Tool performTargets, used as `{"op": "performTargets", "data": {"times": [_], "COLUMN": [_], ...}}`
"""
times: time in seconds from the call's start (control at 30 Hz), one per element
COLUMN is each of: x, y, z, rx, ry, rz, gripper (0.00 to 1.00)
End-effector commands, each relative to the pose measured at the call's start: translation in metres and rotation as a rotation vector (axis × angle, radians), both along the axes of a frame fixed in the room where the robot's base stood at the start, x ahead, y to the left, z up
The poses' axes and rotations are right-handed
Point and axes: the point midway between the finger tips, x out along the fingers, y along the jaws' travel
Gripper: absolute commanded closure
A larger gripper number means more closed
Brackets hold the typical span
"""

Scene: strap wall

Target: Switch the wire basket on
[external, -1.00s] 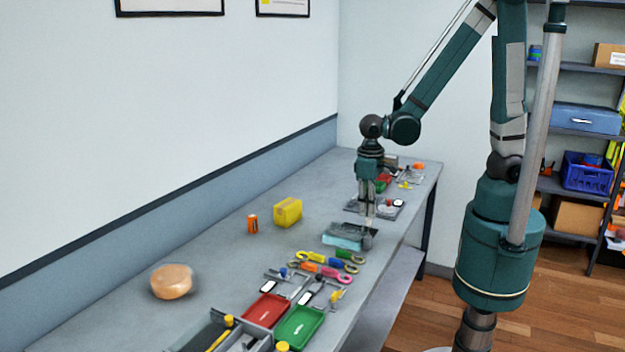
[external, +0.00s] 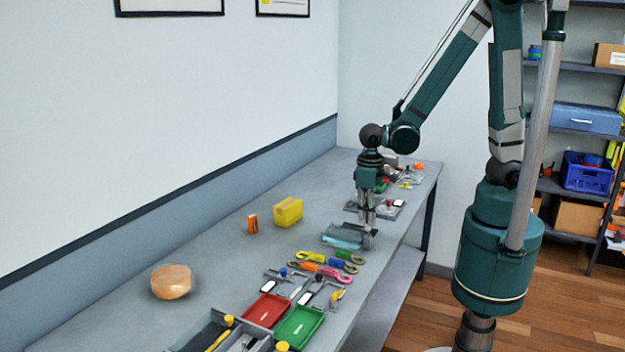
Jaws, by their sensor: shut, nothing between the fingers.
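My gripper (external: 369,229) points straight down over the right edge of the bench. Its fingers are shut and empty. The fingertips are at the right end of a low, pale blue, see-through box-like thing (external: 342,237) on a dark base. I cannot tell whether they touch it. No thing here shows clearly as a wire basket, and this one is too small to tell. A switch cannot be made out on it.
Several coloured clips (external: 318,266) lie in front of the box. Red (external: 265,310) and green (external: 299,327) trays are nearer. A yellow block (external: 287,212), an orange item (external: 252,225) and a tan round thing (external: 171,281) stand to the left, with bare bench around them.

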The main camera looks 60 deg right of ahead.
Motion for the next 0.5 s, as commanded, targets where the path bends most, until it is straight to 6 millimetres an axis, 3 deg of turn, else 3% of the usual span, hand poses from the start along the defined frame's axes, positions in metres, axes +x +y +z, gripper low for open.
{"op": "performTargets", "data": {"times": [0.2, 0.5], "x": [0.0, 0.0], "y": [0.0, 0.0], "z": [-0.019, -0.02], "rx": [0.0, 0.0], "ry": [0.0, 0.0], "rz": [0.0, 0.0], "gripper": [1.0, 1.0]}}
